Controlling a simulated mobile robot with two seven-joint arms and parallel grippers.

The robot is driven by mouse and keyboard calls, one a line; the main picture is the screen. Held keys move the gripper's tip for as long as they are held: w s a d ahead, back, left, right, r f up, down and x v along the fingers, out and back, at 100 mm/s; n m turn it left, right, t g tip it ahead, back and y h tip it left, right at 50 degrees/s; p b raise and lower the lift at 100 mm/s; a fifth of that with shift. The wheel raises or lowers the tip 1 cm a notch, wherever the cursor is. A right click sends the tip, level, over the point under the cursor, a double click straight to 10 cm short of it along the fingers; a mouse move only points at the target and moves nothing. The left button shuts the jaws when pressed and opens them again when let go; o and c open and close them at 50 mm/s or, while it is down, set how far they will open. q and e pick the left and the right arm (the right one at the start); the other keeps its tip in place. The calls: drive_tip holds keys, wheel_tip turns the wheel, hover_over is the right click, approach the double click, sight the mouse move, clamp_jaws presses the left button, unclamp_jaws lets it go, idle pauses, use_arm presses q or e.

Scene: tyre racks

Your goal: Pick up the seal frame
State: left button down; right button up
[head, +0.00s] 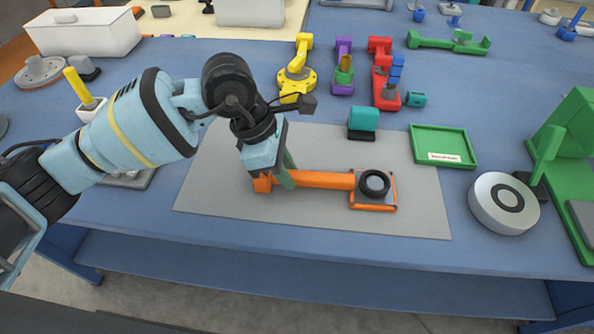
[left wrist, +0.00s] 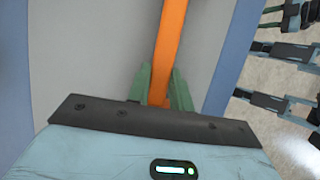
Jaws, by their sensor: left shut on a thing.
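The orange seal frame lies on the grey mat (head: 230,208). Its long orange bar (head: 325,180) runs left to right, and its square end (head: 388,205) at the right has a black ring (head: 374,183) on it. My left gripper (head: 284,178) reaches down from above, shut on the bar near its left end. In the left wrist view the green fingers (left wrist: 165,88) stand on both sides of the orange bar (left wrist: 168,45). The fingertips' exact contact is partly hidden. I cannot tell whether the frame is lifted off the mat. My right gripper is not in view.
A teal block (head: 363,119) and a green tray (head: 440,157) are behind the frame. A round white-grey disc (head: 503,204) and a green stand (head: 565,145) are at the right. Yellow (head: 297,75), purple and red tools stand farther back. The blue table's front edge is near.

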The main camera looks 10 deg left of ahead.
use_arm(q)
drive_tip(key=shift+r, duration=1.45)
drive_tip(key=shift+s+r, duration=0.1)
drive_tip(key=shift+r, duration=0.15)
drive_tip(key=s+d+r+b, duration=0.1)
drive_tip(key=s+d, duration=0.1)
drive_tip(key=s, duration=1.3)
drive_tip(key=shift+s+r, duration=0.2)
drive_tip(key=shift+s, duration=0.15)
drive_tip(key=shift+w, duration=0.1)
drive_tip(key=w+f+b, duration=0.1)
drive_tip(key=w+b, duration=0.1)
drive_tip(key=w, duration=0.3)
drive_tip(key=w+a+f+b, duration=0.1)
drive_tip(key=w+f+b, duration=0.1)
drive_tip(key=w+b, duration=0.1)
drive_tip(key=w+f+b, duration=0.1)
drive_tip(key=w+b, duration=0.1)
drive_tip(key=w, duration=0.4)
drive_tip(key=shift+w+a+f, duration=0.35)
drive_tip(key=shift+a+f, duration=0.05)
drive_tip(key=shift+w+a+f, duration=0.1)
drive_tip(key=shift+w, duration=0.4)
